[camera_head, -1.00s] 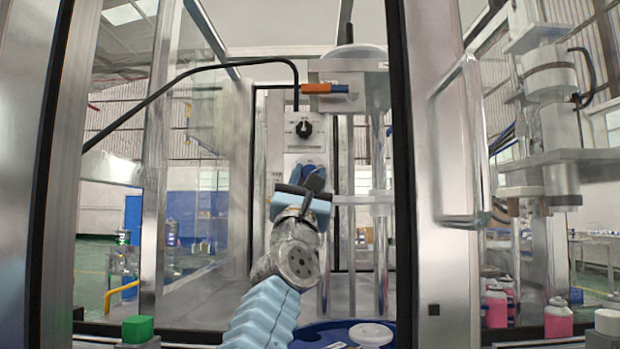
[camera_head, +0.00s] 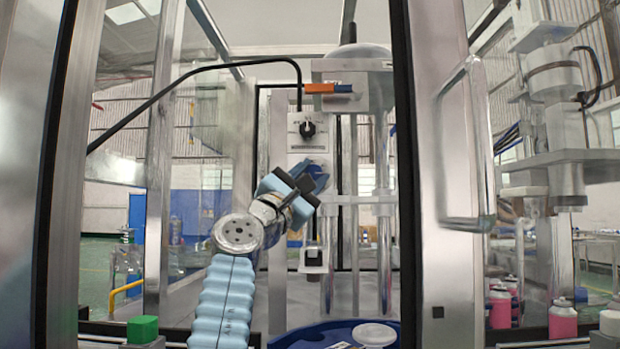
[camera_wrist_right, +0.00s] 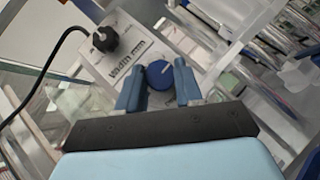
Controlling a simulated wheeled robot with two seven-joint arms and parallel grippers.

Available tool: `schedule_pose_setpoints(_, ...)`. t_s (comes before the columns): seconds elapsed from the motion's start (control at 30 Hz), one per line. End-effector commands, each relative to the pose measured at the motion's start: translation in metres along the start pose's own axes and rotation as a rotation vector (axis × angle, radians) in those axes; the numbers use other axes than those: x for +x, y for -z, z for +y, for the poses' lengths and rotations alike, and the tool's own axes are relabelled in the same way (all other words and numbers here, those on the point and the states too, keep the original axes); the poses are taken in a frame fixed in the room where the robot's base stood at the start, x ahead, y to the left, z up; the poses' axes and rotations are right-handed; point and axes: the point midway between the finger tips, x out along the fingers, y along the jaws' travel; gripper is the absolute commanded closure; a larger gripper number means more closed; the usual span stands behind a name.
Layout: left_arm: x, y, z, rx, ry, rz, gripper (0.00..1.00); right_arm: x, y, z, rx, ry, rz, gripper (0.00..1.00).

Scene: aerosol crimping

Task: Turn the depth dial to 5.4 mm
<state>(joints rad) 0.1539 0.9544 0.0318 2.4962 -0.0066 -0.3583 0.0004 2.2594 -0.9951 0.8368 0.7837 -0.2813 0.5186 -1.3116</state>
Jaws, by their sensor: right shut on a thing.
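A blue dial (camera_wrist_right: 159,74) with a pale pointer line sits on a light panel (camera_wrist_right: 118,62) in the right wrist view. My right gripper (camera_wrist_right: 158,84) is shut on it, one blue finger on each side. The print on the panel beside the dial seems to read "Width mm", and I cannot read a set value. In the head view the blue dial (camera_head: 320,174) is partly hidden behind my right gripper (camera_head: 307,183), which is tilted. A black knob (camera_head: 308,129) sits above it on the same column; it also shows in the wrist view (camera_wrist_right: 105,39). My left gripper is out of view.
Metal door posts frame the opening, with a handle (camera_head: 468,150) on the right. An orange and blue block (camera_head: 328,88) is above the knobs. Vertical rods (camera_head: 382,230) stand right of the dial. A blue round table (camera_head: 300,338) lies below. Pink cans (camera_head: 562,320) stand at right.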

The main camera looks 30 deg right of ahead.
Motion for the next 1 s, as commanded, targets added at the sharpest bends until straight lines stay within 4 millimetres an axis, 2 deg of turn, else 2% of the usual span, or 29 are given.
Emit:
schedule_pose_setpoints(0.3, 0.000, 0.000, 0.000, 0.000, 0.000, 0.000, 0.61, 0.000, 0.001, 0.000, 0.003, 0.000, 0.002, 0.95)
schedule_pose_setpoints(0.33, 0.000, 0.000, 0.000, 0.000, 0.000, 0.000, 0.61, 0.000, 0.001, 0.000, 0.003, 0.000, 0.002, 0.60)
schedule_pose_setpoints(0.47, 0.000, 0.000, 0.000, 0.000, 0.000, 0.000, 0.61, 0.000, 0.001, 0.000, 0.002, 0.000, 0.002, 0.40)
schedule_pose_setpoints(0.77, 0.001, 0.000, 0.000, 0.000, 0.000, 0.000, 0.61, -0.002, 0.001, 0.000, 0.001, 0.000, 0.002, 0.39)
schedule_pose_setpoints(0.87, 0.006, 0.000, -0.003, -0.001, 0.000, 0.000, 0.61, -0.011, 0.002, -0.001, 0.002, -0.001, 0.002, 0.39)
schedule_pose_setpoints(1.0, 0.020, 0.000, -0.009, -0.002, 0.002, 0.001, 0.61, -0.040, 0.004, -0.002, 0.003, -0.003, 0.004, 0.39)
